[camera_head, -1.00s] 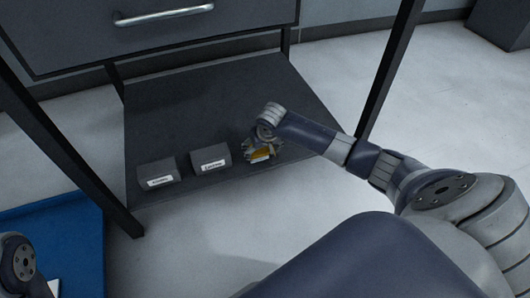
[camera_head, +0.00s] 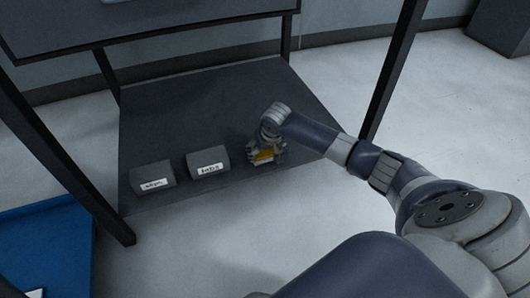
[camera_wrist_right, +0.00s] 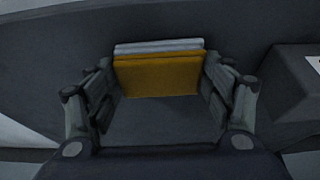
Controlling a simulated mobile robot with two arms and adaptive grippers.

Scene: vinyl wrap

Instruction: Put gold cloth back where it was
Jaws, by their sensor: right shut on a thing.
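The gold cloth (camera_head: 263,156) is a small flat gold piece low over the dark lower shelf (camera_head: 200,105), at the right end of the row of grey label blocks. In the right wrist view the gold cloth (camera_wrist_right: 158,75) stands upright between my fingers with a thin white-grey layer behind it. My right gripper (camera_head: 265,153) is shut on it, one finger at each side edge. I cannot tell whether the cloth touches the shelf. My left gripper is not in view.
Two grey blocks with white labels, one at the left (camera_head: 152,179) and one in the middle (camera_head: 208,162), sit along the shelf's front edge. Dark table legs (camera_head: 392,70) frame the shelf. A blue surface (camera_head: 45,250) is at lower left. The shelf behind the blocks is clear.

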